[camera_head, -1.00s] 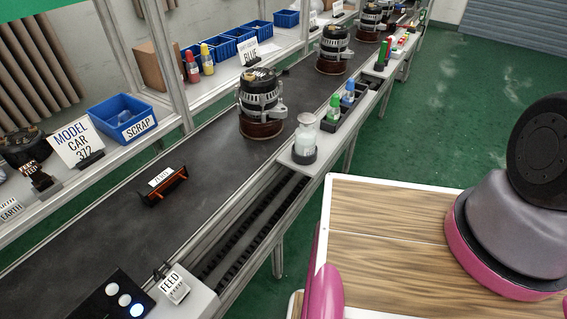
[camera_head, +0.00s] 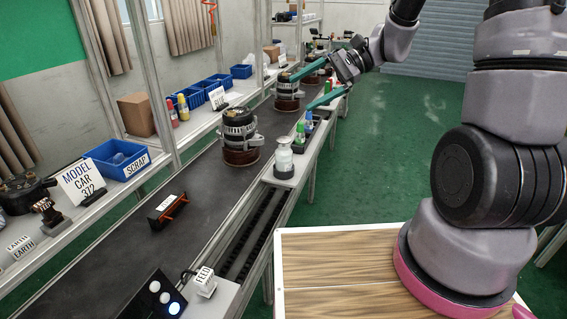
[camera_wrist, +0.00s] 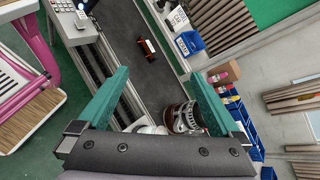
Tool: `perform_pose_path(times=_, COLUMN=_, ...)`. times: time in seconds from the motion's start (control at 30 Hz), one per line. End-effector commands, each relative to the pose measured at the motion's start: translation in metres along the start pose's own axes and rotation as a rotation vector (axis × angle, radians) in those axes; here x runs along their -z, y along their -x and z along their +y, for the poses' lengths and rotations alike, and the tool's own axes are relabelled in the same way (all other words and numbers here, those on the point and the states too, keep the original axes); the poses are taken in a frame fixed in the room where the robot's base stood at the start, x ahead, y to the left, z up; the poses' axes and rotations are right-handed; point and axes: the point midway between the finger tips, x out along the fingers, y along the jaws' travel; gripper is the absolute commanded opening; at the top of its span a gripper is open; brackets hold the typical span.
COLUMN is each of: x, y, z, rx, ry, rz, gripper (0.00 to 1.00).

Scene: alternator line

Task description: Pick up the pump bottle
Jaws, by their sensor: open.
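The pump bottle (camera_head: 284,160), clear with pale contents, stands upright in a dark round holder on the small ledge beside the conveyor. In the wrist view a whitish round shape (camera_wrist: 150,129), probably the bottle, shows just above the gripper's body and is partly hidden by it. My gripper (camera_head: 302,91) has two long teal fingers spread wide with nothing between them. It is above and beyond the bottle in the head view, apart from it. The wrist view shows the same open fingers (camera_wrist: 158,76).
An alternator (camera_head: 240,136) stands on the conveyor (camera_head: 120,245) close to the bottle. A black rack holds green-capped (camera_head: 300,134) and blue-capped (camera_head: 308,122) bottles just behind it. A metal post (camera_head: 160,95) rises left of the belt. The green floor (camera_head: 400,150) to the right is clear.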

Motion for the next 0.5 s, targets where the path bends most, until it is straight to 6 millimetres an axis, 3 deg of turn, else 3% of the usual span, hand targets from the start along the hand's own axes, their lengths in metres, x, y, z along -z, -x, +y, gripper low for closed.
perform_pose_path(times=0.27, x=0.098, y=-0.051, z=-0.016, rx=0.306, ry=-0.316, rz=-0.213, gripper=1.0)
perform_pose_path(times=0.5, x=0.2, y=-0.087, z=0.004, rx=0.604, ry=-0.579, rz=-0.271, gripper=1.0)
